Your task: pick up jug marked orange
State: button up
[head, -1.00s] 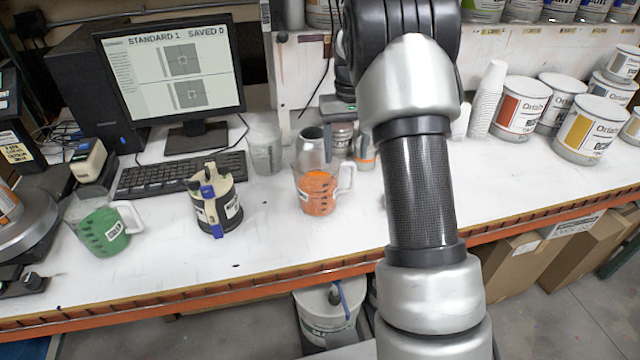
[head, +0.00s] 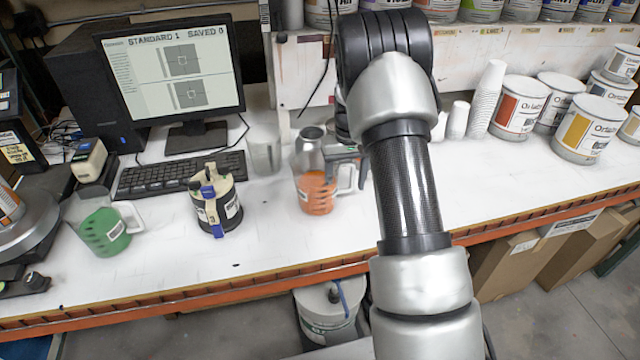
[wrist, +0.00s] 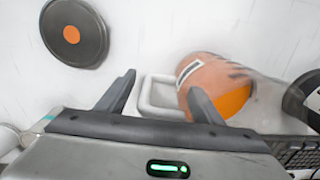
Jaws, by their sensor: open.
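The jug with orange liquid (head: 317,193) stands on the white bench in the head view, its clear handle on the right. The wrist view shows the jug (wrist: 216,84) tilted by the camera angle, with a white label and its pale handle (wrist: 158,94) toward the left. My gripper (wrist: 163,95) is open, its two dark fingers on either side of the handle in the picture. In the head view my gripper (head: 347,168) is at the jug's handle side, near its upper part. Whether the fingers touch the handle I cannot tell.
A grey metal container (head: 309,148) stands behind the jug. A dark round lid (wrist: 74,33) shows in the wrist view.

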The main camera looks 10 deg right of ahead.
jog(key=shift+c, duration=0.5)
jog(key=c, duration=1.4)
jog(key=shift+w+r, duration=0.1)
grip_shut()
